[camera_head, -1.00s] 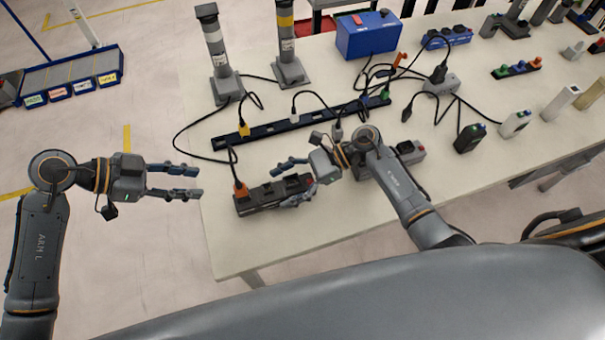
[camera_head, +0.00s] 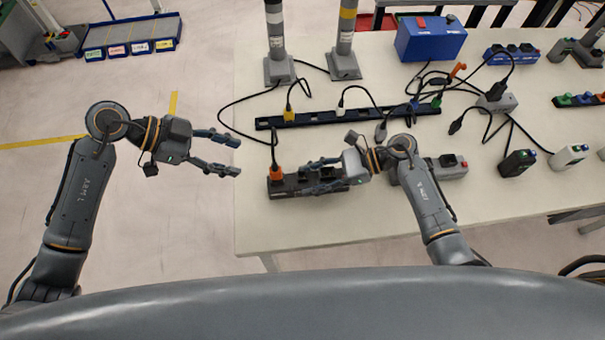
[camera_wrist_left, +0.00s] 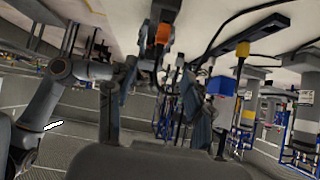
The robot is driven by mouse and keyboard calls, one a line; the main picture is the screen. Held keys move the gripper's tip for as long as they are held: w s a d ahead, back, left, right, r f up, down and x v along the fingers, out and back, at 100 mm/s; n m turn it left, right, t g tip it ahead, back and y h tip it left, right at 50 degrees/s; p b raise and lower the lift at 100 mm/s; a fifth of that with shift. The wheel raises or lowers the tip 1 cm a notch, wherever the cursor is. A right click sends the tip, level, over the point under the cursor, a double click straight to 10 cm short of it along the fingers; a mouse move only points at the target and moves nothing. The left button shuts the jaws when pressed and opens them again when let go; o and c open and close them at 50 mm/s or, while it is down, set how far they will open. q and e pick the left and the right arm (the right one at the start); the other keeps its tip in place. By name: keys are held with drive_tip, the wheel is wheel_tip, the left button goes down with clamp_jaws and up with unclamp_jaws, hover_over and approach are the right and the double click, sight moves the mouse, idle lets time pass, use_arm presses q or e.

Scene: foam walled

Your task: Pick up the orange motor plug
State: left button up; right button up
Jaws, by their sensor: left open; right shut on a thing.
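The orange motor plug (camera_head: 276,172) stands upright at the left end of a dark socket block (camera_head: 285,188) near the table's left edge, with a black cable rising from it. It also shows in the left wrist view (camera_wrist_left: 162,36), top centre. My left gripper (camera_head: 240,157) is open and empty, left of the plug and apart from it, its fingers pointing right. Its fingers stand on either side in the left wrist view (camera_wrist_left: 160,108). My right gripper (camera_head: 314,175) is shut on the socket block, right of the plug, and partly covers it.
A long black strip (camera_head: 350,116) with a yellow plug (camera_head: 289,115) lies behind the block. Two striped posts (camera_head: 276,45) (camera_head: 346,40) and a blue box (camera_head: 430,40) stand further back. Loose cables cross the table. The table front (camera_head: 330,225) is clear.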

use_arm(q)
drive_tip(key=m, duration=0.1)
wheel_tip(320, 180, up, 4)
drive_tip(key=n+y, duration=1)
drive_tip(key=n, duration=1)
hover_over(275, 164)
drive_tip(key=shift+w, duration=0.25)
drive_tip(key=shift+f, duration=0.25)
wheel_tip(275, 164, down, 12)
drive_tip(key=shift+r, duration=0.2)
